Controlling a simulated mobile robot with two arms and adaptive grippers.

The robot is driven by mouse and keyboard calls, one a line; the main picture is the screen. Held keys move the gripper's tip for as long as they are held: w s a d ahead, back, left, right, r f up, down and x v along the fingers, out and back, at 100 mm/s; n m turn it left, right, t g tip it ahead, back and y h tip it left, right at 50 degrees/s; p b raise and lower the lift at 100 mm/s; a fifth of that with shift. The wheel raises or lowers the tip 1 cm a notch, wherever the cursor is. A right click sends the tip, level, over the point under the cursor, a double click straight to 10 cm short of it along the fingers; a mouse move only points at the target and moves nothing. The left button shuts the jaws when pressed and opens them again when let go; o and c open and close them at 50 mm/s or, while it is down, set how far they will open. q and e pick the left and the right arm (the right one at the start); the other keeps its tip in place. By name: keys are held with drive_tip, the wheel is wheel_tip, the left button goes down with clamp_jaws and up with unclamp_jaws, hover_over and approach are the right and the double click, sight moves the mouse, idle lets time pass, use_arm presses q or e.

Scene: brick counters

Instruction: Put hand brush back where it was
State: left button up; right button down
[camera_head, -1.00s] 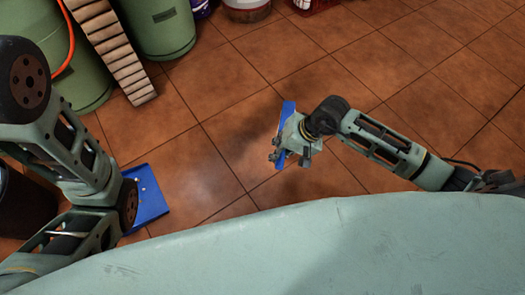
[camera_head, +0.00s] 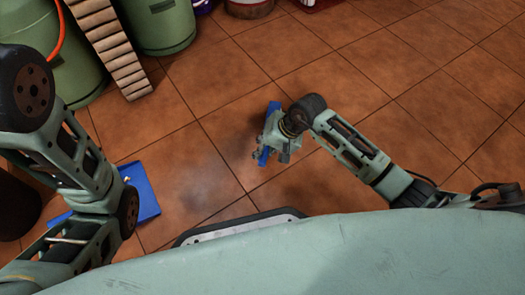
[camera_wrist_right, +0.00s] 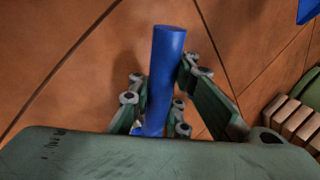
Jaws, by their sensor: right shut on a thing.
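A blue hand brush (camera_head: 272,108) is in my right gripper (camera_head: 263,152), at the middle of the head view above the tiled floor. In the right wrist view its blue handle (camera_wrist_right: 166,70) stands between the fingers of my right gripper (camera_wrist_right: 158,100), which are shut on it. The bristles are hidden. A blue dustpan (camera_head: 143,190) with a few small light bits lies on the floor at the left, partly behind my left arm. The jaws of my left gripper are outside the picture.
Green gas cylinders (camera_head: 166,27) and a slatted wooden ramp (camera_head: 112,50) stand at the upper left. A dark round bin (camera_head: 18,205) is at the left edge. A pot-like container (camera_head: 249,8) stands at the top. The tiled floor at centre and right is clear.

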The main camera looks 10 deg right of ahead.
drive_tip(key=shift+f, duration=0.1)
drive_tip(key=c, duration=2.4)
unclamp_jaws()
drive_tip(key=o, duration=0.7)
drive_tip(key=shift+o, duration=0.2)
drive_tip(key=p+v, duration=0.7)
drive_tip(key=v, duration=0.5)
